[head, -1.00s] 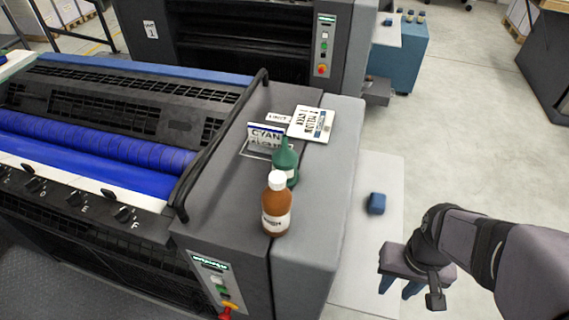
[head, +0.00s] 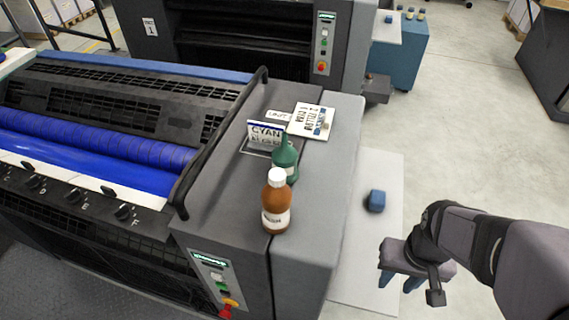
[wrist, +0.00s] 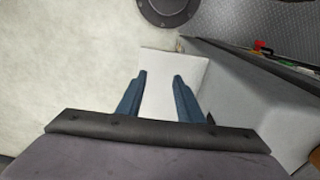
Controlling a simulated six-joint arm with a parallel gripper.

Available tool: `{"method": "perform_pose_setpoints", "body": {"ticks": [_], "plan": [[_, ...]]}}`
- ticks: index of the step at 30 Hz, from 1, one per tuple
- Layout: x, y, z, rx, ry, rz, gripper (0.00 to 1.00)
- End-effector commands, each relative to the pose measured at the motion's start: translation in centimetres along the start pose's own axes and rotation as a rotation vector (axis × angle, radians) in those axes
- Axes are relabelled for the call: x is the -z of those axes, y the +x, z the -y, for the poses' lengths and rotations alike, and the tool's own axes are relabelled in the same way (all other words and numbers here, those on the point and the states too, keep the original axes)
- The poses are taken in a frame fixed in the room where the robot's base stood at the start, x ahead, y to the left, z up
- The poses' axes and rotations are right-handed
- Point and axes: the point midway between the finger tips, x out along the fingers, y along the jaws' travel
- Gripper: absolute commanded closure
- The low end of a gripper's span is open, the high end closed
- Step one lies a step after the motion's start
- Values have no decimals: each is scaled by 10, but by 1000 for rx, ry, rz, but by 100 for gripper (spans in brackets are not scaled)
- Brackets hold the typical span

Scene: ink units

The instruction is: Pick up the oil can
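The oil can appears to be the green bottle with a pointed spout (head: 285,160), standing upright on the grey top of the press's end housing in the head view. A brown bottle with a white cap and a label (head: 276,205) stands in front of it and hides its lower part. My gripper (head: 399,283) is to the right of the housing, well apart from both bottles. In the wrist view my gripper (wrist: 160,77) has its two blue fingers spread apart with nothing between them. The oil can is not in the wrist view.
Behind the oil can are a CYAN sign (head: 265,136) and a white labelled card (head: 311,122). A black rail (head: 222,142) runs left of the bottles. A blue block (head: 376,201) is on a pale surface (head: 350,270) right of the press. The housing top right of the bottles is clear.

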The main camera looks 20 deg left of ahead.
Motion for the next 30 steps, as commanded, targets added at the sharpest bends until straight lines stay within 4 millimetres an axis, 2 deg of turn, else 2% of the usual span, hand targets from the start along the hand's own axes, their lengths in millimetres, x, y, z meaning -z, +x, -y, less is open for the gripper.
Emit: {"method": "perform_pose_setpoints", "body": {"ticks": [5,10,15,18,21,24,28,30], "plan": [[40,2,-6,-41,-96,-148,67],[109,-6,-1,-94,-273,-412,67],[176,-34,31,-113,-498,-722,67],[202,-56,60,-101,-624,-893,67],[218,-80,91,-75,-742,-1053,67],[224,-105,126,-32,-855,-1214,67],[216,-140,177,76,-989,-1426,67],[204,-152,208,230,-977,-1490,67]]}}
